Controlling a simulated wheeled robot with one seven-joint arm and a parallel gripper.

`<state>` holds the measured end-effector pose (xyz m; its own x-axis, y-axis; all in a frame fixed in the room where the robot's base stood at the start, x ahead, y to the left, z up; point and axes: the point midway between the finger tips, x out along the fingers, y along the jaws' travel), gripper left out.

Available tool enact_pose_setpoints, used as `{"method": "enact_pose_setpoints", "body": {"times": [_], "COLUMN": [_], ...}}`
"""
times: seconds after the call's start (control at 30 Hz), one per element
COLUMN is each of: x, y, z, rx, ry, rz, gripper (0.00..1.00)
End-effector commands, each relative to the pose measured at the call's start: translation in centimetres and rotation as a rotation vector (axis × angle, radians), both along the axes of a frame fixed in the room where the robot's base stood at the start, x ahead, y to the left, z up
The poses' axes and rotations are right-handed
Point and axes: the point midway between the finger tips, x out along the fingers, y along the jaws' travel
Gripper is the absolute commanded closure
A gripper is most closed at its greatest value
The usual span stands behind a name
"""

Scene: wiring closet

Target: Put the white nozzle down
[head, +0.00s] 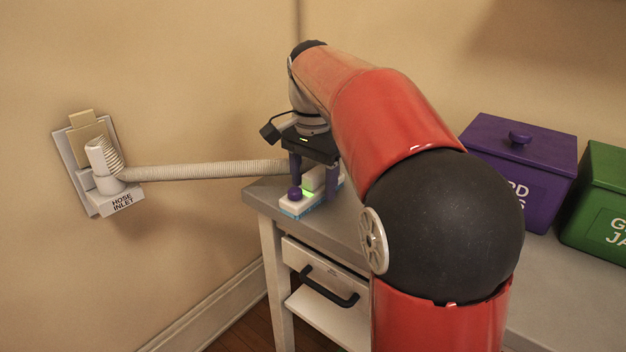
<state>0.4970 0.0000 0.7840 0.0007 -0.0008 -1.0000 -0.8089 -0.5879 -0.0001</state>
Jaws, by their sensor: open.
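The white nozzle (294,208) has a blue lower edge and a small patch of green light on top. It appears to rest on the near left corner of the grey table top (262,191). A ribbed hose (210,171) runs from the nozzle area to the hose inlet (122,205) on the left wall. My gripper (314,190) points down over the nozzle with its purple fingers apart, one on each side. Whether the fingers touch the nozzle is unclear. My arm and gripper hide part of the nozzle and where the hose joins it.
A purple lidded box (490,150) and a green lidded box (597,195) stand at the right on the table. A drawer with a black handle (328,288) is below the table top. The wall stands close behind the gripper. My arm covers the table's middle.

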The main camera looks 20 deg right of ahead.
Motion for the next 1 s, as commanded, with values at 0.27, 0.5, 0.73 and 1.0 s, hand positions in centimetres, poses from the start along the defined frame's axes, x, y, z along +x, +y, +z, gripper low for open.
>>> {"method": "enact_pose_setpoints", "body": {"times": [0.27, 0.5, 0.73, 1.0], "x": [0.1, 0.1, 0.0, 0.0], "y": [0.0, 0.0, 0.0, 0.0], "z": [5.6, 10.1, 11.8, 11.8], "rx": [0.000, 0.000, 0.001, 0.001], "ry": [-0.005, -0.002, -0.001, -0.001], "rz": [-0.001, 0.000, 0.000, 0.000], "gripper": [0.37, 0.37, 0.37, 0.37]}}
